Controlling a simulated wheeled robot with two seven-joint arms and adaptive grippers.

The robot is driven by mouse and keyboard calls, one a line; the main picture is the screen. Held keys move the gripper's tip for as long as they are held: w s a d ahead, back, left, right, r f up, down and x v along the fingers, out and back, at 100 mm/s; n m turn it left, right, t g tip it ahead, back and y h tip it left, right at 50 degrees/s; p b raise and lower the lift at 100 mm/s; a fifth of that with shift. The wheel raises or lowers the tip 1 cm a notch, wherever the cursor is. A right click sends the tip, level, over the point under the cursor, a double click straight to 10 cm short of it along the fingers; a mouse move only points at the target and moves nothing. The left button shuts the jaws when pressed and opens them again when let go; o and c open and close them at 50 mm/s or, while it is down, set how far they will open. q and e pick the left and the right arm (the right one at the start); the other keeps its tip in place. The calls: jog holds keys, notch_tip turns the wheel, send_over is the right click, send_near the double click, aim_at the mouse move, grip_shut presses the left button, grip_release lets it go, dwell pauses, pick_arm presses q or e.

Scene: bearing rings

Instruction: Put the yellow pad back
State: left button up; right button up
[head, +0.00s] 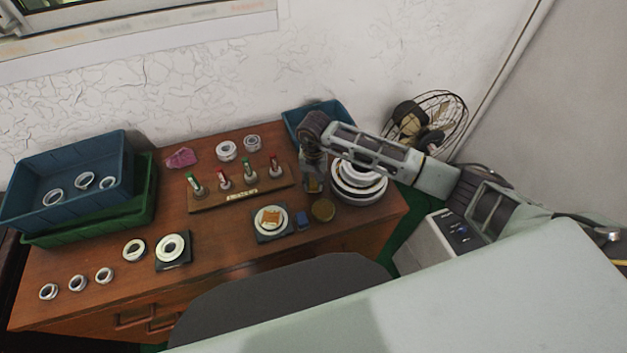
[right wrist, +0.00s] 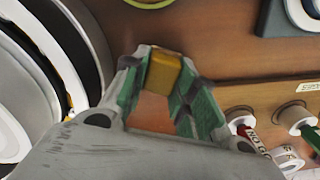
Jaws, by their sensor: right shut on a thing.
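The yellow pad (right wrist: 165,72) is a small block between the green-lined fingertips of my right gripper (right wrist: 163,85) in the right wrist view. The right gripper is shut on it. In the head view the right gripper (head: 313,182) points down over the right part of the table, between the peg board and the stacked white rings, with a bit of yellow (head: 313,185) at its tips. I cannot tell exactly how high the pad is above the table. My left gripper is not in view.
A round brass-coloured piece (head: 323,210), a blue block (head: 303,219) and a ring on a dark base (head: 271,222) lie nearby. White stacked rings (head: 359,192) stand to the right, the peg board (head: 240,196) to the left. A blue bin (head: 335,108) is behind.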

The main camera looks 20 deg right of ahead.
aim_at(313, 180)
jog(key=shift+f, duration=0.1)
jog(key=o, duration=0.9)
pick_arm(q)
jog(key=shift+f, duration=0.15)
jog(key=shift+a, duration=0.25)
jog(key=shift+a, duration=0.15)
pick_arm(e)
notch_tip(313, 180, up, 8)
jog(key=shift+b, duration=0.55)
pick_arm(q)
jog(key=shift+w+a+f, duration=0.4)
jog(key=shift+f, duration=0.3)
pick_arm(e)
jog(key=shift+r, duration=2.15)
